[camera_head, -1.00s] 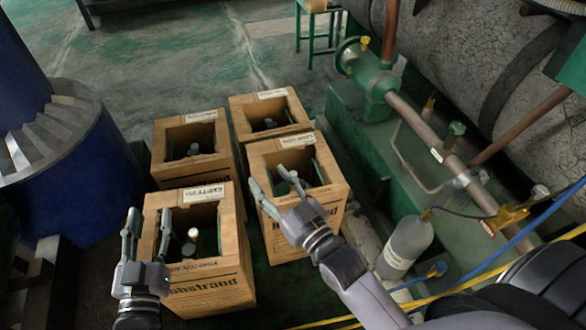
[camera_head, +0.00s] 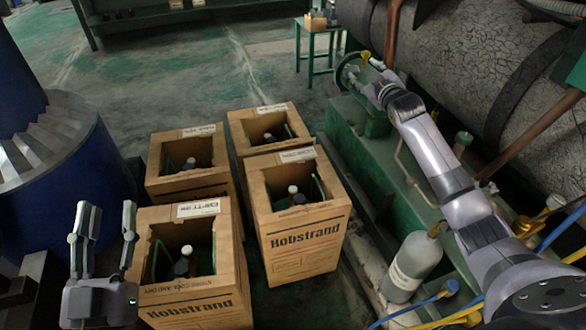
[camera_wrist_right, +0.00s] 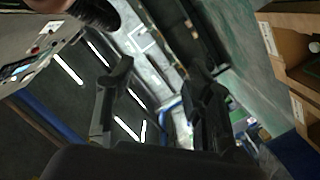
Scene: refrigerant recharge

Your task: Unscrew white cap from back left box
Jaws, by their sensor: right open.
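The back left box (camera_head: 182,186) is an open-topped cardboard box with a dark inside. A small pale cap (camera_head: 190,162) shows in its opening, on top of a dark, partly hidden bottle. My right gripper (camera_head: 364,72) is far to the right of this box, beside the green machine, and holds nothing visible. In the right wrist view its two dark fingers (camera_wrist_right: 160,100) stand apart with nothing between them. My left gripper (camera_head: 107,225) is open and empty at the left side of the front left box, with its fingers pointing up.
The front left box (camera_head: 200,308), front right box (camera_head: 300,238) and back right box (camera_head: 262,110) stand close around it, each with a bottle inside. A blue cylinder (camera_head: 70,150) stands at left. Pipes and a grey bottle (camera_head: 411,268) are at right.

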